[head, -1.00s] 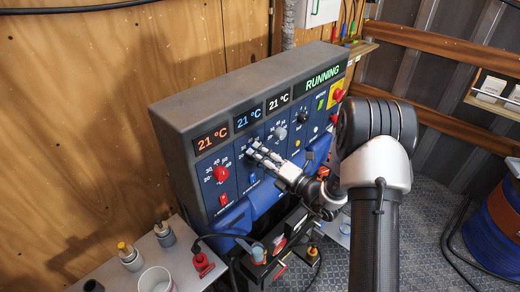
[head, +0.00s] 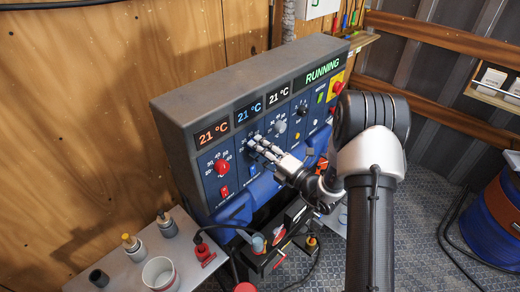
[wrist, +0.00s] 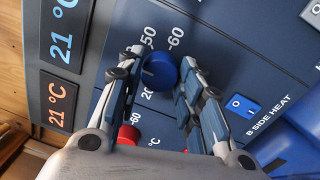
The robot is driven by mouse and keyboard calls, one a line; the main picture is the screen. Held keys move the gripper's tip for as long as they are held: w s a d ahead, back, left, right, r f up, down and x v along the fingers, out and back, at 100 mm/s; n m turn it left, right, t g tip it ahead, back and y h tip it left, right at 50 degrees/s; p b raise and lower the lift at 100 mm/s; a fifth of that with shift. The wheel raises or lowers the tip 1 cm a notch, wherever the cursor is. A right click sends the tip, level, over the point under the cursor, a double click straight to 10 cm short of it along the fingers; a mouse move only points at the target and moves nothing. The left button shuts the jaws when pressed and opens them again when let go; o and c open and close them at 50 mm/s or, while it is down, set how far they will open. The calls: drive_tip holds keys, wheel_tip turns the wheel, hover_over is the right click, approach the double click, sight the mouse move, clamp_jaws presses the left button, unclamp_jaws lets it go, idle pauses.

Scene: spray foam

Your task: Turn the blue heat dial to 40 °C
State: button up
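The blue heat dial (wrist: 159,70) is a round knob on the control panel, seen in the wrist view between my two fingers. Its scale shows 50 and 60 above it and 20 below. No pointer mark on it is readable. My gripper (wrist: 162,60) is open, with one finger on each side of the dial. The right finger is very close to the knob; contact is not clear. In the head view, my gripper (head: 257,147) covers the dial in the second panel column. The blue display (head: 248,117) above that column reads 21 °C.
A red dial (head: 221,167) is left of my gripper, and a grey dial (head: 280,127) right of it. A blue rocker switch (wrist: 243,106) is beside my right finger. A small table (head: 125,270) holds cups and bottles.

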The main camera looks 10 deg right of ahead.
drive_tip(key=o, duration=0.4)
drive_tip(key=v, duration=1.2)
drive_tip(key=shift+a, duration=0.1)
